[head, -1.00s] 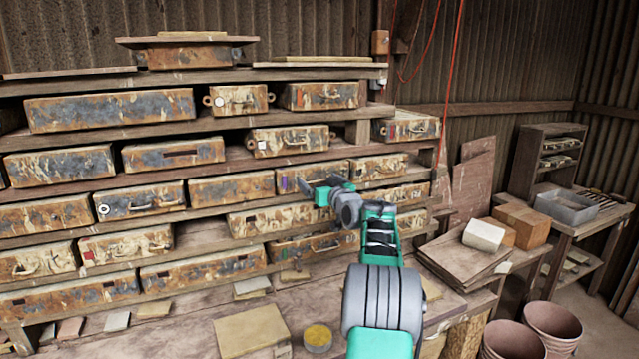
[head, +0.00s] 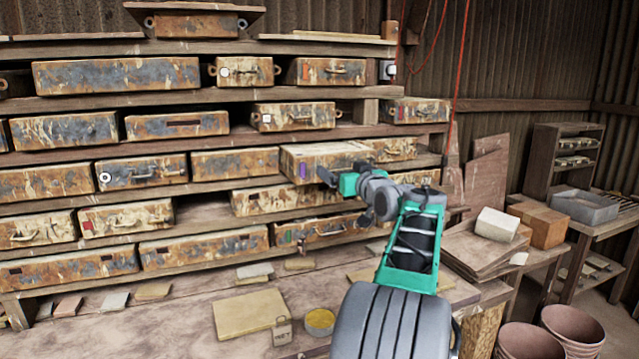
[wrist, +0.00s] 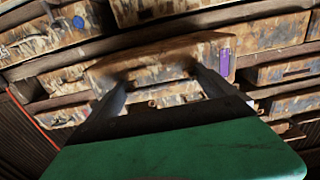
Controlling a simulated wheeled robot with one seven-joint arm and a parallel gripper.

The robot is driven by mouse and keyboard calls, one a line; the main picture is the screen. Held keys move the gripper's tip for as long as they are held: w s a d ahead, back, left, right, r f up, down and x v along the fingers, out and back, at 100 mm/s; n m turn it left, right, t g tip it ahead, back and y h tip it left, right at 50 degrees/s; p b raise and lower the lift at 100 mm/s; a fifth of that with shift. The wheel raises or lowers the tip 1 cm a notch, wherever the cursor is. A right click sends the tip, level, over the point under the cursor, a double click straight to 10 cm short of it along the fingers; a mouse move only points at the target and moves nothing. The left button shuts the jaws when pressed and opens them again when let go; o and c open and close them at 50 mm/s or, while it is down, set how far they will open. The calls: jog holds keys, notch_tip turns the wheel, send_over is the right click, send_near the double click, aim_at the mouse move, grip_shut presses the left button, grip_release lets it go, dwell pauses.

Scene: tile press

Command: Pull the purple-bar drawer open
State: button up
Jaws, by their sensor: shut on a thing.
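The purple-bar drawer (head: 318,157) is a rusty, paint-worn box with a purple bar at the left of its front. In the head view it stands out from its shelf past its neighbours, with its top showing. My gripper (head: 326,177) is at its front, just right of the purple bar. In the wrist view the drawer (wrist: 160,62) lies ahead, with the purple bar at its right end. My gripper's two dark fingers (wrist: 160,85) reach to its front, shut on its handle. The handle itself is mostly hidden by the fingers.
Other rusty drawers, such as one with a white ring (head: 142,171), fill the shelves around it. A bench (head: 170,325) below holds loose tiles and a yellow tin (head: 319,321). Pots (head: 572,328) stand at the lower right.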

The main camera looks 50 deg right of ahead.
jog(key=shift+s+a+f, duration=0.1)
jog(key=shift+s+a, duration=0.1)
jog(key=shift+s, duration=0.45)
jog(key=o, duration=1.7)
jog(key=b+v, duration=0.2)
jog(key=v, duration=0.5)
jog(key=shift+s+a, duration=0.2)
jog(key=shift+s, duration=0.15)
